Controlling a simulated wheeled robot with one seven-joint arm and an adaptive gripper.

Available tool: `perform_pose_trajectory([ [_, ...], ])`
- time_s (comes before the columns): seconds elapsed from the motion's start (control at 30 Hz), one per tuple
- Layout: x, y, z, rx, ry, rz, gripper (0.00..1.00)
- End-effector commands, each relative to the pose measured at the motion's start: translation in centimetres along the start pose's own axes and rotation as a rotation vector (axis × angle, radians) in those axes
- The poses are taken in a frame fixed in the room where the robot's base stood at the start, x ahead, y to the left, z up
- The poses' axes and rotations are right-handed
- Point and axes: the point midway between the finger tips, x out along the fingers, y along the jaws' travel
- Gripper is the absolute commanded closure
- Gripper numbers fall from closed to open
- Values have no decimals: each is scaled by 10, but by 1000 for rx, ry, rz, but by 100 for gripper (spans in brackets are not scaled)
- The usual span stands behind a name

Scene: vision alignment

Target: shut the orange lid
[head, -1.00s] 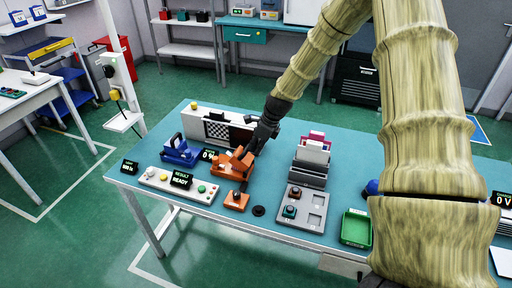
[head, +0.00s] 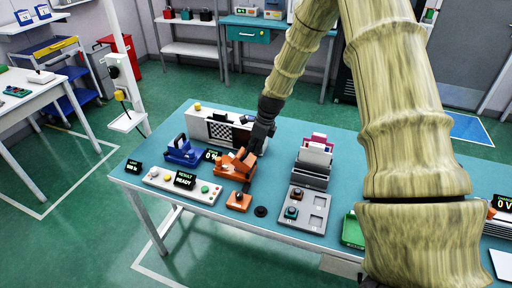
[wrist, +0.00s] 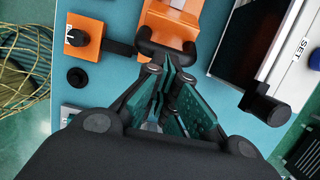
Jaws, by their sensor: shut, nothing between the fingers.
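The orange fixture (head: 232,165) with its lid stands on the teal workbench, left of the middle in the head view. A small orange block (head: 238,202) with a dark knob sits in front of it. In the wrist view the orange lid (wrist: 172,22) is at the top, with a black handle bar (wrist: 144,46) across its near end. My gripper (wrist: 166,80) is shut and empty, its tips close to that handle. Contact cannot be told. In the head view my gripper (head: 254,146) is at the fixture's right side and hides part of it. The lid's angle is unclear.
A blue fixture (head: 182,152) stands to the left, a checkered panel unit (head: 219,130) behind. A button strip (head: 165,182) with a READY display (head: 185,179) lies in front. A grey tray (head: 303,208) and upright plates (head: 314,160) stand to the right.

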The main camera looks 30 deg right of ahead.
Motion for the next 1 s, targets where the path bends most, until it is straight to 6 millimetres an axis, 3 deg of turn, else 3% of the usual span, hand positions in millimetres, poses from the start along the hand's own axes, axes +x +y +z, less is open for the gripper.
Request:
perform_pose_trajectory([
  [0.7,7,-1,30,1,235,2,100],
  [1.0,13,-1,41,3,229,3,100],
])
